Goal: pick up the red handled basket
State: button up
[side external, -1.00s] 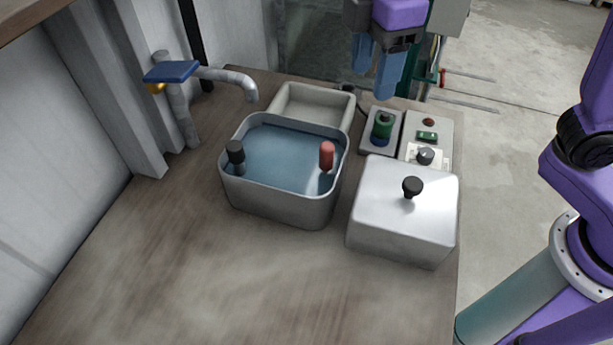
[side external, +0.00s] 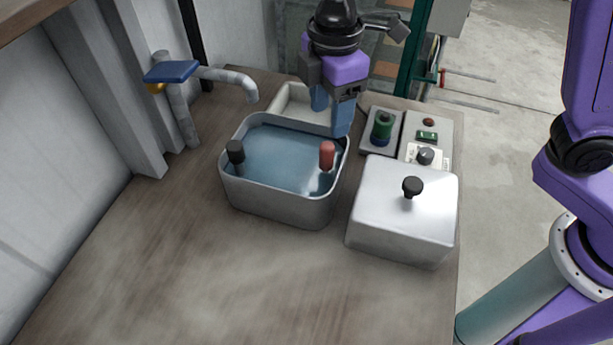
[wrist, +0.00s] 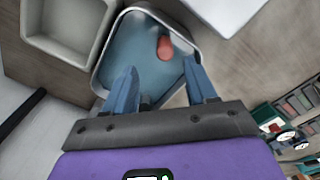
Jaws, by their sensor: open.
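A red handle (side external: 327,155) stands up at the right side of a grey basin (side external: 280,208) filled with blue water. The basket body under the handle is hidden by the water. A black handle (side external: 236,152) stands at the basin's left side. My gripper (side external: 332,118) is open and empty, above the back right part of the basin, higher than and behind the red handle. In the wrist view, the red handle (wrist: 165,48) shows ahead of and between the two blue fingers (wrist: 162,92), apart from them.
A white lidded box (side external: 404,215) with a black knob stands right of the basin. An empty beige tray (side external: 290,98) lies behind it. A control box (side external: 427,135) and a green knob unit (side external: 382,130) are at the right. A tap (side external: 228,80) reaches in from the left.

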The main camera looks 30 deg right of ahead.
aim_at(328, 145)
notch_tip(328, 145, down, 2)
jog(key=shift+f, duration=0.2)
jog(key=f, duration=0.4)
jog(key=shift+s+a, duration=0.1)
jog(key=shift+s, duration=0.3)
jog(key=shift+f, duration=0.6)
grip_shut()
